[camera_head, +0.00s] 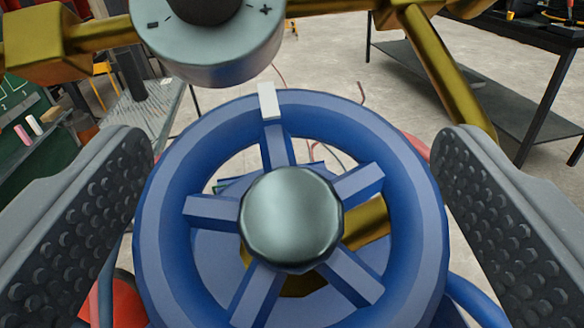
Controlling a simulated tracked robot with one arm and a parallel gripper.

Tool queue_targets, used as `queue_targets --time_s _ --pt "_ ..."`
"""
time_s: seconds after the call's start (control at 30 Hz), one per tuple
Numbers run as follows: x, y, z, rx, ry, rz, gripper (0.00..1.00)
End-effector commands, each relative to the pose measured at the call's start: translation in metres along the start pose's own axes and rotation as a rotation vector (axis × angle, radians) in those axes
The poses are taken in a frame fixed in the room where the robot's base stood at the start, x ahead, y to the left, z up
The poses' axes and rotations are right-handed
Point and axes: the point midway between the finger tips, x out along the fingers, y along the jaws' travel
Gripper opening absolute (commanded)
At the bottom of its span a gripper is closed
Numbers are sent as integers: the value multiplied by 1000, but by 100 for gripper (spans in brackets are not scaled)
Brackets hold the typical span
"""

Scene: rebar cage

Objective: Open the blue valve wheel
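The blue valve wheel (417,215) fills the middle of the view, with several spokes and a round grey metal hub (292,218). A white marker (267,101) sits on the rim near the top, slightly left of centre. My gripper (298,205) is open, with one grey studded finger at the left and one at the right of the wheel. The left finger looks close to the rim, and the right finger stands a little apart from it. I cannot tell whether either touches. The wheel's lower edge is cut off by the picture.
A grey round dial (215,45) with plus and minus marks is above the wheel. Brass-coloured pipes (445,75) run along the top and behind the wheel. Red parts (125,300) show at lower left. A black table (480,100) stands at upper right on open concrete floor.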

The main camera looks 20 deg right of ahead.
Motion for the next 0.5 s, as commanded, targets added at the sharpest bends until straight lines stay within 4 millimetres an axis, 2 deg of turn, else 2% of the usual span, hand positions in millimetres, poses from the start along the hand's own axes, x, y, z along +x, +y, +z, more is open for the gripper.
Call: queue_targets --time_s 0.03,0.1,0.17,0.23,0.5 --pt "0 0 0 0 0 0 71" --pt "0 0 0 0 0 0 52" --pt "0 0 0 0 0 0 38" --pt "2 6 0 1 0 5 38" --pt "0 2 0 -10 -4 -16 38"
